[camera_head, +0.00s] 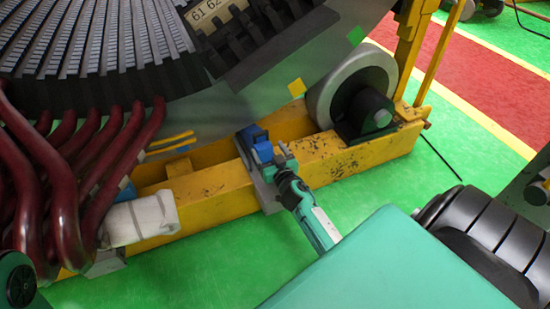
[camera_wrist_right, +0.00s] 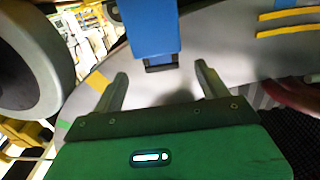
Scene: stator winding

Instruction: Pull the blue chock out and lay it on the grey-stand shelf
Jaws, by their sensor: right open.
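The blue chock (camera_head: 263,152) sits at the grey bracket (camera_head: 266,190) on the yellow beam, below the large stator. In the right wrist view the chock (camera_wrist_right: 151,30) comes down from the top, its dark-slotted end just beyond and between my fingertips. My right gripper (camera_head: 283,160) is open and close to the chock; its spread fingers (camera_wrist_right: 160,82) show empty in the wrist view. My left gripper is out of view. I cannot make out the grey-stand shelf in either view.
A grey roller wheel (camera_head: 345,82) stands on the yellow beam (camera_head: 340,158) right of the chock. Dark red cables (camera_head: 80,170) and a white wrapped bundle (camera_head: 142,218) lie to the left. The green floor (camera_head: 220,265) in front of the beam is clear.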

